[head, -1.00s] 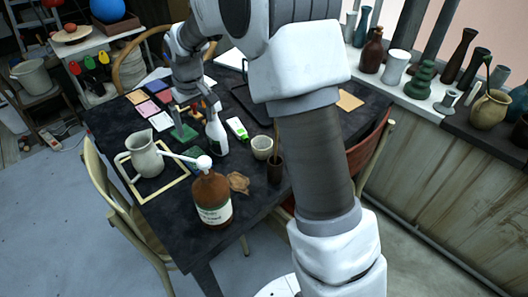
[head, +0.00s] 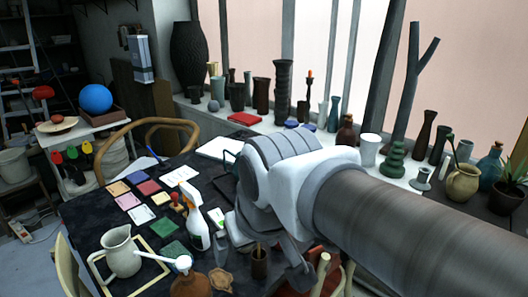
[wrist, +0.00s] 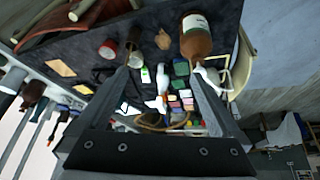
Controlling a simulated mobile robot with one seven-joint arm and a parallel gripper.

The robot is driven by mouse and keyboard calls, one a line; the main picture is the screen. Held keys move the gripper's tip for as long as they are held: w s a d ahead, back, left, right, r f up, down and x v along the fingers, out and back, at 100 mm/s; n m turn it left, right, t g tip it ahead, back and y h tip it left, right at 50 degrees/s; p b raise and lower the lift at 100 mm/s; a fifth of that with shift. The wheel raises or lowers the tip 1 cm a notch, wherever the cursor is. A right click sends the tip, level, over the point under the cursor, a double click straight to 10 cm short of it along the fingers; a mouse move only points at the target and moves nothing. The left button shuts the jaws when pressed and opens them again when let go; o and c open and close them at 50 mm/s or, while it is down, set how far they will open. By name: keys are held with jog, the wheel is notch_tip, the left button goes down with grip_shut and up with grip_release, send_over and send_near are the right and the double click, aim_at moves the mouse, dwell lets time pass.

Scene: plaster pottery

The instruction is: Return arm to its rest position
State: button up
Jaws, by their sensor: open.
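My gripper (wrist: 161,74) shows in the wrist view with its two dark fingers spread apart and nothing between them. It is raised, looking down over the dark table (wrist: 222,20). In the head view my arm crosses from the lower right to the middle and its bent joint hides part of the table; I cannot make out the gripper there.
On the table are a cream pitcher (head: 121,252), a white spray bottle (head: 196,217), a brown bottle (head: 190,285), a small brown cup (head: 259,262) and several coloured tiles (head: 149,187). Vases line the windowsill (head: 218,116). A wooden chair (head: 150,127) stands behind the table.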

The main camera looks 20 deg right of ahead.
jog(key=s, duration=0.2)
jog(key=shift+s+d+f, duration=0.15)
jog(key=shift+s+f, duration=0.25)
jog(key=shift+r, duration=0.1)
notch_tip(320, 180, up, 8)
jog(key=p, duration=0.8)
